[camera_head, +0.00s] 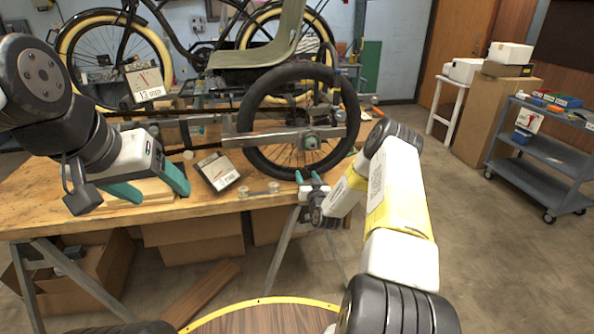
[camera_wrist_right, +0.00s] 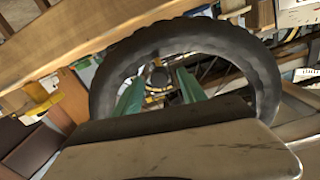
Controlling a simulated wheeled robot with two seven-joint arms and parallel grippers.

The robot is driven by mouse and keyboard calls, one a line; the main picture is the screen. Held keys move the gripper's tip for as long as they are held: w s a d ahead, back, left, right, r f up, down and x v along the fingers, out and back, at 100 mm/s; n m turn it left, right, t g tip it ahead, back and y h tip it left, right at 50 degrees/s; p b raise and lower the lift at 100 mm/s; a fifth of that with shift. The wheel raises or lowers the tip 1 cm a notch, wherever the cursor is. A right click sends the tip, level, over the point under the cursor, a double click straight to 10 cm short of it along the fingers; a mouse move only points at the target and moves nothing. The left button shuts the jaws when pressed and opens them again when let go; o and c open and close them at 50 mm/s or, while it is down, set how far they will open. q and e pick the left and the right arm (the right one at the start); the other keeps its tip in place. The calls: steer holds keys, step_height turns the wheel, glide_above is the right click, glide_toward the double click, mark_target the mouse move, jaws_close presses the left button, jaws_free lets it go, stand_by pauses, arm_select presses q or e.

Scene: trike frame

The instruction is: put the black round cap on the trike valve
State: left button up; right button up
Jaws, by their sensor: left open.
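The trike's front wheel (camera_head: 247,130) with its black tyre stands over the workbench, and it fills the middle of the right wrist view (camera_wrist_right: 105,90). I cannot pick out the valve or the black round cap in either view. My left gripper (camera_head: 156,190) is open and empty over the bench's left part, its teal fingers spread. My right gripper (camera_head: 307,176) is just in front of the wheel's lower rim, fingers pointing at the wheel. In the right wrist view its two teal fingers (camera_wrist_right: 159,90) stand apart, with the wheel's hub area showing between them.
The wooden workbench (camera_head: 60,205) holds a tilted white-and-black sign (camera_head: 217,171) and a small clear object (camera_head: 259,190) near its front edge. Metal trike frame bars (camera_head: 200,131) run across behind. A grey cart (camera_head: 545,150) stands far right; the floor between is clear.

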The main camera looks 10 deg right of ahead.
steer(key=s, duration=0.7)
steer(key=shift+s+d, duration=0.15)
steer(key=shift+s, duration=0.25)
steer(key=shift+s, duration=0.1)
